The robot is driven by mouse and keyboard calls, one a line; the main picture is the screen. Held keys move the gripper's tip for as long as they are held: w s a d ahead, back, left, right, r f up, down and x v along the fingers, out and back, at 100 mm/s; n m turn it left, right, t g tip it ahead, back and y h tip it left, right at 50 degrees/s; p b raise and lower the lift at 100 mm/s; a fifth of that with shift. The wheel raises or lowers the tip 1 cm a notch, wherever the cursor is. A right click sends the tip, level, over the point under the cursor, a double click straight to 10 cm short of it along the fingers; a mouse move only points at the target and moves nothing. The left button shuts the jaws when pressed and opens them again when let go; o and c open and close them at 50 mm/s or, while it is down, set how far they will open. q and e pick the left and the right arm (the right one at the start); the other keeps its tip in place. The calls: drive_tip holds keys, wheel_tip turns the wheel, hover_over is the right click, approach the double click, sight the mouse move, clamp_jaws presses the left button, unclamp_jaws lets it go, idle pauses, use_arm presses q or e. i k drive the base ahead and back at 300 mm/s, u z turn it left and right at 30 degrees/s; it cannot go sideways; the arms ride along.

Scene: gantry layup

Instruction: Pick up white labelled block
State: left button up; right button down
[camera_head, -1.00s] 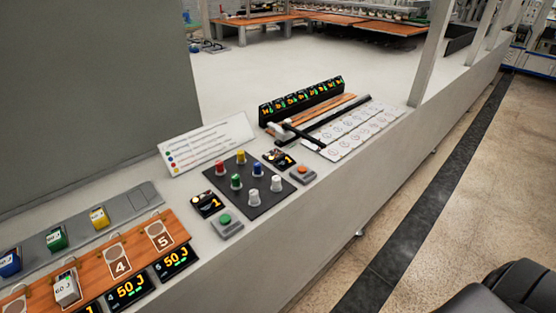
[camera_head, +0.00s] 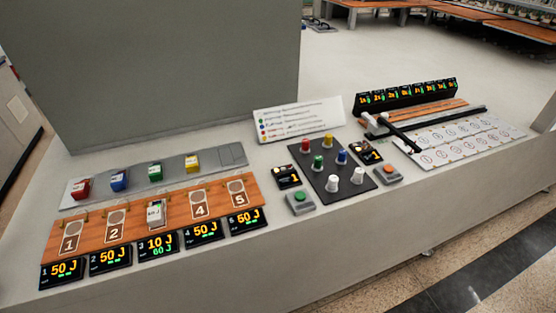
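The white labelled block (camera_head: 155,213) stands on the third place of the orange wooden board (camera_head: 183,205), between the places marked 2 and 4. Its label is small and seems to read "60 J". A red block (camera_head: 81,188), a blue block (camera_head: 119,180), a green block (camera_head: 155,172) and a yellow block (camera_head: 192,163) sit on the grey strip (camera_head: 231,155) behind the board. The last place on that strip, at the right, is empty. Neither of my grippers is in view.
Several small displays, one reading 10 J (camera_head: 159,245), line the board's front edge. To the right are a black panel with coloured pegs (camera_head: 338,183), a green button (camera_head: 299,201), an orange button (camera_head: 388,174) and a sign (camera_head: 298,119). A grey wall (camera_head: 160,70) rises behind.

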sight(155, 213)
drive_tip(key=u, duration=0.95)
drive_tip(key=k, duration=0.9)
drive_tip(key=z, duration=0.95)
drive_tip(key=i, duration=0.5)
drive_tip(key=z, duration=0.1)
